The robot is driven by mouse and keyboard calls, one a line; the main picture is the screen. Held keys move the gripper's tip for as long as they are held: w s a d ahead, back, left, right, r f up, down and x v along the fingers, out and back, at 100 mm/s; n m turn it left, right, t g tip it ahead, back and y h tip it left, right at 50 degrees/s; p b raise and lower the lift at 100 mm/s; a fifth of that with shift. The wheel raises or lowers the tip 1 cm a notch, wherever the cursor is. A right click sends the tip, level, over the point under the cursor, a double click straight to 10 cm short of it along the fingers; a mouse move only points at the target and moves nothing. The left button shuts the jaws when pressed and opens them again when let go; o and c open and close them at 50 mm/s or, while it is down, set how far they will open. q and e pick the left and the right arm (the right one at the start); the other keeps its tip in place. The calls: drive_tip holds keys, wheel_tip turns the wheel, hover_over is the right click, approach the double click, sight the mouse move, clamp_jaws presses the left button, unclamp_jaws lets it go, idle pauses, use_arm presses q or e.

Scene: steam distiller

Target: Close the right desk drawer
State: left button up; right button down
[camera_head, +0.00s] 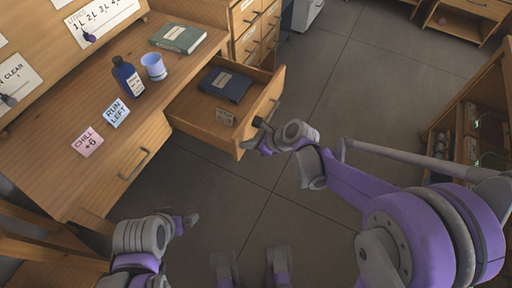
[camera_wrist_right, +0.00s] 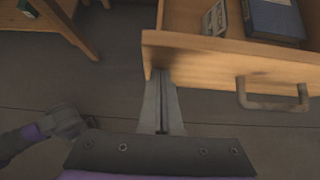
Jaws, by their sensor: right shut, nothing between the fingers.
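The right desk drawer (camera_head: 205,113) is pulled out from the wooden desk in the head view. A dark blue book (camera_head: 226,84) and a small label card (camera_head: 225,117) lie in it. My right gripper (camera_head: 249,144) is at the near end of the drawer front. In the right wrist view, the shut, empty fingers (camera_wrist_right: 161,78) meet the lower left end of the drawer front (camera_wrist_right: 215,62); whether they touch it I cannot tell. The drawer's handle (camera_wrist_right: 272,100) is to their right. My left gripper (camera_head: 187,222) is low, away from the desk; its jaws are too small to read.
On the desk top (camera_head: 60,150) stand a blue bottle (camera_head: 127,77) and a light blue cup (camera_head: 153,66), with a green book (camera_head: 178,37) behind. The left drawer (camera_head: 130,165) appears closed. A drawer cabinet (camera_head: 250,30) stands beyond.

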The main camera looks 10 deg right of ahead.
drive_tip(key=w+a, duration=0.5)
drive_tip(key=a, duration=0.3)
drive_tip(key=w+a, duration=0.5)
drive_tip(key=a, duration=0.3)
drive_tip(key=w+a, duration=0.6)
drive_tip(key=a, duration=0.1)
drive_tip(key=shift+a, duration=0.4)
drive_tip(key=shift+w+a+r, duration=0.1)
drive_tip(key=shift+a, duration=0.05)
